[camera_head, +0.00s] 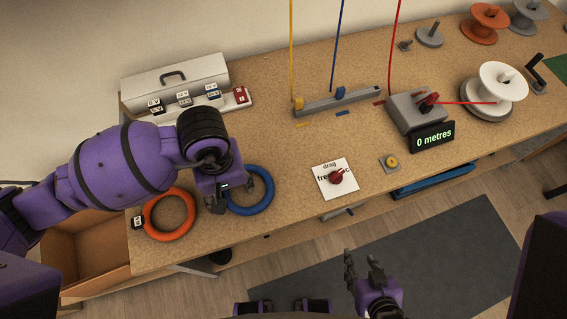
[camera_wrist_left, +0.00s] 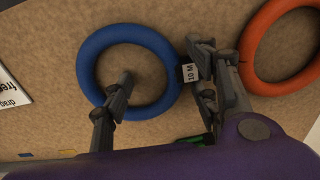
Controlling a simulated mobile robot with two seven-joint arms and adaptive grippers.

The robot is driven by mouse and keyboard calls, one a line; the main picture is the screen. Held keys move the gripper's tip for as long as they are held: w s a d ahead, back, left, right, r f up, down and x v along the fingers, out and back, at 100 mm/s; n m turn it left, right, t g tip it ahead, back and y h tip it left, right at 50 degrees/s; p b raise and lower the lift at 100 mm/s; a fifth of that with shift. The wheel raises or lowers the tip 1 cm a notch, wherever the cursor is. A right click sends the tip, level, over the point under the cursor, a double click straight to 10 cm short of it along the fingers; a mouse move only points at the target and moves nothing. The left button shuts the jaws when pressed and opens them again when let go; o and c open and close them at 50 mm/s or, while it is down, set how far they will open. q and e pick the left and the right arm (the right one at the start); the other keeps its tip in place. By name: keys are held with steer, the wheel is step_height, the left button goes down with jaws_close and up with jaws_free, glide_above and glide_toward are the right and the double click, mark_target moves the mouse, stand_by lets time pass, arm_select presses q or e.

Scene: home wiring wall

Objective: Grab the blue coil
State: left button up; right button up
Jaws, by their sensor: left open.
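The blue coil (camera_head: 268,187) lies flat on the workbench, partly hidden by my left gripper (camera_head: 233,198). In the left wrist view the blue coil (camera_wrist_left: 96,47) is a full ring with a white "10 M" tag (camera_wrist_left: 188,72). My left gripper (camera_wrist_left: 163,64) is open above it. One finger is over the ring's hollow and the other is outside by the tag, with the coil's side between them. I cannot tell the height gap. My right gripper (camera_head: 363,265) is open and empty, over the floor in front of the bench.
An orange coil (camera_head: 155,229) lies close left of the blue one. A drag dial plate (camera_head: 334,178) is to the right. Behind stand a label tray (camera_head: 210,103), a wire guide rail (camera_head: 340,101) and a metre counter (camera_head: 432,137). The bench's front edge is close.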

arm_select(q)
jaws_close()
steer(key=shift+r, duration=0.1)
stand_by(0.5)
